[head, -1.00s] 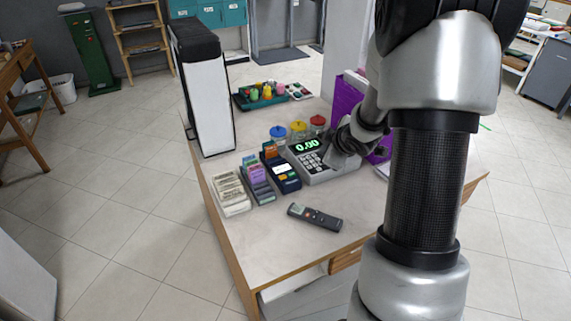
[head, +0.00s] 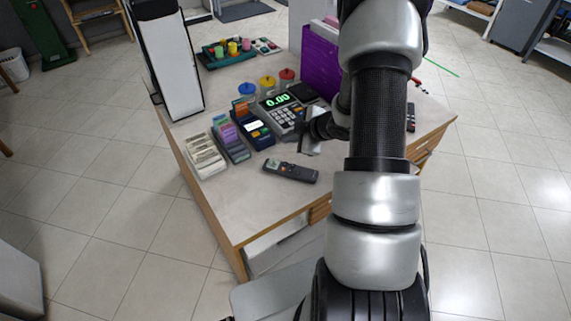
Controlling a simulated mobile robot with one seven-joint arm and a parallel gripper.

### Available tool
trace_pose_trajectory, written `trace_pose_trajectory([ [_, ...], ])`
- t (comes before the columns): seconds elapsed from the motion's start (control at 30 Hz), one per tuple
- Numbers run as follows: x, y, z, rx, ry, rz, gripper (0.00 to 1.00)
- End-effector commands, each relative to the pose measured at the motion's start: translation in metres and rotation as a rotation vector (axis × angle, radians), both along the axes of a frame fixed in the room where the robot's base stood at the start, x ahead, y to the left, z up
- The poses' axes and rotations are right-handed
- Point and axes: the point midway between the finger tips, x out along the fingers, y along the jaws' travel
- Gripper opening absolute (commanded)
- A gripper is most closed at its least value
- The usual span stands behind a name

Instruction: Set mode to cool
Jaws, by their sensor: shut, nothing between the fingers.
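A dark grey remote control (head: 291,171) with buttons lies flat on the counter, near its front edge, with its long side running left to right. A second dark handset (head: 411,117) with small coloured buttons lies at the right part of the counter, partly behind my arm. My gripper (head: 308,149) is shut and empty. It points down over the counter, above and behind the right end of the first remote in the picture, apart from it. Which buttons the remotes carry is too small to read.
A cash register (head: 276,101) showing 0.00 stands behind my gripper. Card holders (head: 229,138) stand left of it, several coloured-lid jars (head: 267,83) behind. A purple folder box (head: 318,62) is at the back. The counter's front left (head: 235,205) is clear.

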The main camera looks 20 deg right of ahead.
Motion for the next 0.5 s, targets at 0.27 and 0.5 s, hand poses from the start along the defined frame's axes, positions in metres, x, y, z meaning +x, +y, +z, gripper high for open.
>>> trace_pose_trajectory([
  [0.27, 0.0, 0.0, -0.035, 0.0, 0.001, -0.001, 0.0],
  [0.5, 0.0, 0.0, -0.07, 0.0, 0.001, -0.001, 0.0],
])
